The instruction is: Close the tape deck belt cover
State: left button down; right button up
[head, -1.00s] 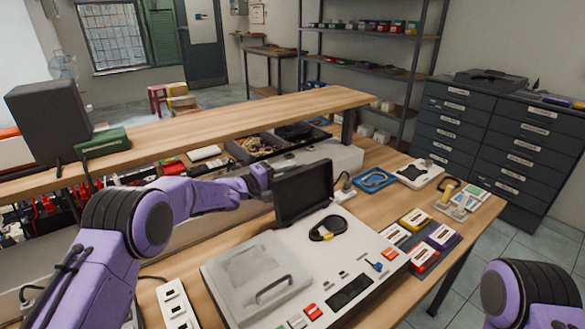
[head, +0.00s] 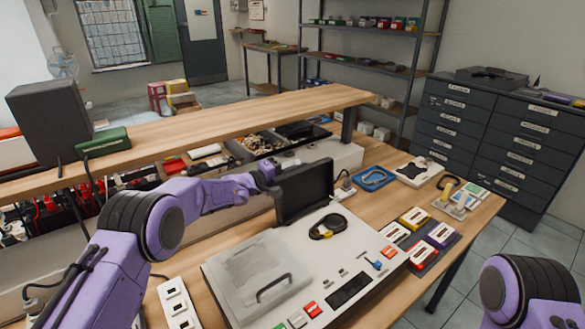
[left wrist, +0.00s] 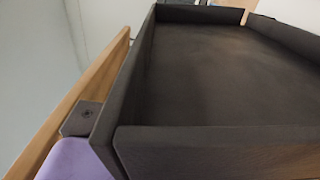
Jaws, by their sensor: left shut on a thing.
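The tape deck (head: 330,270) lies on the wooden bench, its top facing up. Its dark belt cover (head: 306,192) stands raised, nearly upright, at the deck's back edge. A black belt coil with a yellow part (head: 328,227) lies on the deck just in front of the cover. My left gripper (head: 270,176) is at the upper left edge of the cover, shut on it. In the left wrist view the cover's hollow inner side (left wrist: 220,80) fills most of the picture, with a finger part (left wrist: 84,119) against its wall. My right gripper is out of view; only my right arm shows.
A clear lid with a handle (head: 262,275) covers the deck's left part. Coloured cassettes (head: 424,254) lie right of the deck, a white switch strip (head: 178,303) left of it. A raised wooden shelf (head: 220,115) runs behind my left arm.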

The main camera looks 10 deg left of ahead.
aim_at(303, 170)
pick_arm(q)
jog(key=s+d+m+p, duration=0.1)
jog(key=s, duration=0.1)
jog(key=s+d+r+m+p, duration=0.1)
jog(key=d+m, duration=0.1)
jog(key=shift+s+d+r, duration=0.15)
jog(key=shift+s+d, duration=0.15)
jog(key=shift+s, duration=0.05)
jog(key=shift+s+d+m, duration=1.15)
jog(key=shift+m, duration=0.25)
